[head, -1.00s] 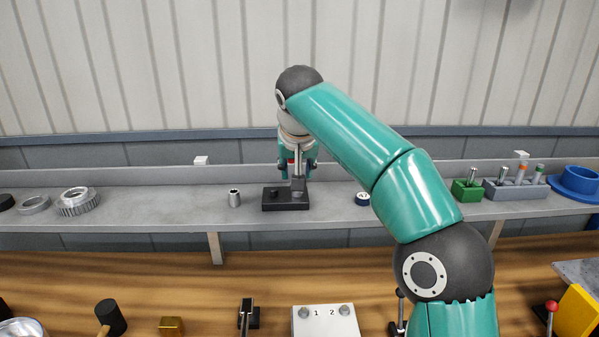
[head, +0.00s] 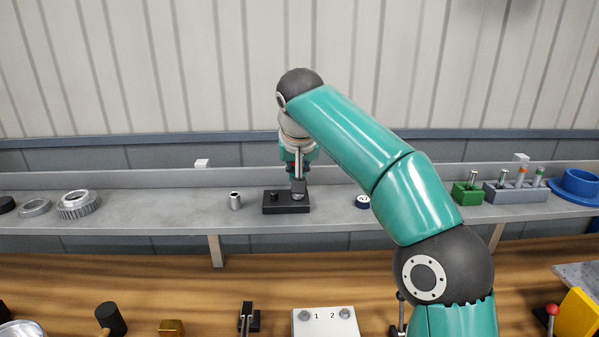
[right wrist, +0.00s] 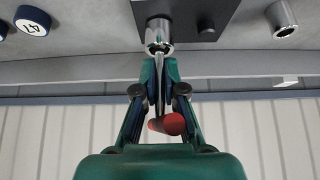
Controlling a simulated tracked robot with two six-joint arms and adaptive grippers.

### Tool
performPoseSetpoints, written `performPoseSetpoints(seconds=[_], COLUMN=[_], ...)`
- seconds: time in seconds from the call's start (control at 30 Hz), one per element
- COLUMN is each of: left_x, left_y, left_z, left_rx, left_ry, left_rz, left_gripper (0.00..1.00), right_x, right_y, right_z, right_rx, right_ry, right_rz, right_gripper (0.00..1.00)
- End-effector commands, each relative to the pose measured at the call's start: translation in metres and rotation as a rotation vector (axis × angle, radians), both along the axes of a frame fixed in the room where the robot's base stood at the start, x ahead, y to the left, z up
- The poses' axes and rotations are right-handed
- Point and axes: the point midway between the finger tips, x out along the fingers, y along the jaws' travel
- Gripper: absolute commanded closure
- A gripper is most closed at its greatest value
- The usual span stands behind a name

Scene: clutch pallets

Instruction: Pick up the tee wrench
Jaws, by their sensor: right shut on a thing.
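The tee wrench (head: 298,187) stands upright on the right part of a black stand (head: 275,209) on the grey shelf. In the right wrist view its silver socket end (right wrist: 159,33) is at the stand (right wrist: 228,14), and a red handle end (right wrist: 167,124) shows between the finger links. My right gripper (right wrist: 158,62) is shut on the wrench's thin shaft, above the socket. In the head view my right gripper (head: 297,172) is over the stand, and the wrench's crossbar is mostly hidden by it. My left gripper is not in view.
A small silver sleeve (head: 235,201) stands left of the stand. A dark blue round piece (head: 362,201) lies to the right. Metal gears (head: 77,205) are at far left. A green block (head: 467,194) and grey rack (head: 517,194) hold pins at right. The shelf's left middle is clear.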

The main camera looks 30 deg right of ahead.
Motion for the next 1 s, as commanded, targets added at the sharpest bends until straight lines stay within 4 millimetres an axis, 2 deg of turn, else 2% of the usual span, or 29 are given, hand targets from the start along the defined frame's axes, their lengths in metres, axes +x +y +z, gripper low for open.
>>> performPoseSetpoints(seconds=[0.27,0.57,0.8,1.0], left_x=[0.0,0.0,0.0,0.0], left_y=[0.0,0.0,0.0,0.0], left_z=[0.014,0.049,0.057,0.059], left_rx=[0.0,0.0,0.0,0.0], left_ry=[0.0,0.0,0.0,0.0], left_rz=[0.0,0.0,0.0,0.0], left_gripper=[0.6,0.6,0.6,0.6], right_x=[0.001,0.001,0.0,0.0], right_y=[0.0,0.0,-0.001,-0.001], right_z=[0.028,0.079,0.095,0.099], right_rx=[0.001,0.0,-0.001,-0.001], right_ry=[-0.003,-0.002,-0.001,-0.002], right_rz=[-0.001,-0.002,-0.001,-0.001], right_gripper=[1.0,1.0,1.0,1.0])
